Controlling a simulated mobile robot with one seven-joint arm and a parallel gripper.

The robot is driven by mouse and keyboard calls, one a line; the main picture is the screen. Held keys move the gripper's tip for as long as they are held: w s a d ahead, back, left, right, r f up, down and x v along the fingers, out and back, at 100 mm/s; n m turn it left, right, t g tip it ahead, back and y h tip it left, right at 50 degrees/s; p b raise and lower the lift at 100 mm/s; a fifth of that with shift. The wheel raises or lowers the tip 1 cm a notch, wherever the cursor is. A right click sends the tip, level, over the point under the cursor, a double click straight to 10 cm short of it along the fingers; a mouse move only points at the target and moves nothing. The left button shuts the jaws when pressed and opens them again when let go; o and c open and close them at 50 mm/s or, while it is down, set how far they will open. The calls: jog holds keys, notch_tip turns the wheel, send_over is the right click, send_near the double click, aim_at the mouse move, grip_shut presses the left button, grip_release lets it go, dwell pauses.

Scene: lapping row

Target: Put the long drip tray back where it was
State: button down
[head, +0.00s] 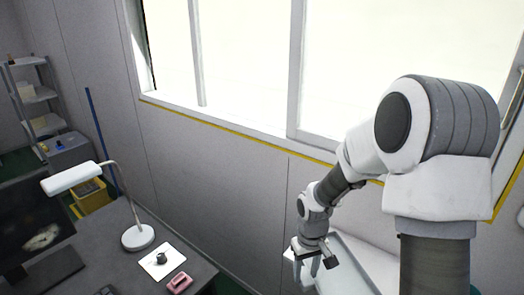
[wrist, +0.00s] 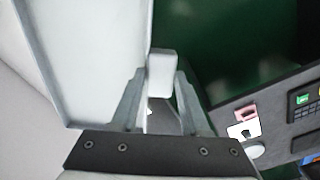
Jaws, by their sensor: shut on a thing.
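The long drip tray (head: 350,268) is a pale grey, shallow tray with a raised rim, at the lower right of the head view, partly cut off by the frame edge. In the wrist view the tray (wrist: 95,50) fills the upper left. My gripper (head: 306,268) is at the tray's left side, pointing down. In the wrist view my gripper (wrist: 160,85) is shut on a pale block-like part at the tray's edge, which looks like its handle. The tray's far end and underside are hidden.
A dark desk (head: 100,245) at the left holds a white lamp (head: 138,237), a white card (head: 162,260) with a small dark object, and a pink item (head: 179,283). A wall with a window (head: 240,60) stands behind. Green floor (wrist: 240,50) shows beside the tray.

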jog(key=d+m, duration=0.1)
jog(key=m, duration=0.1)
jog(key=d+r+m, duration=0.1)
jog(key=shift+w+d, duration=0.35)
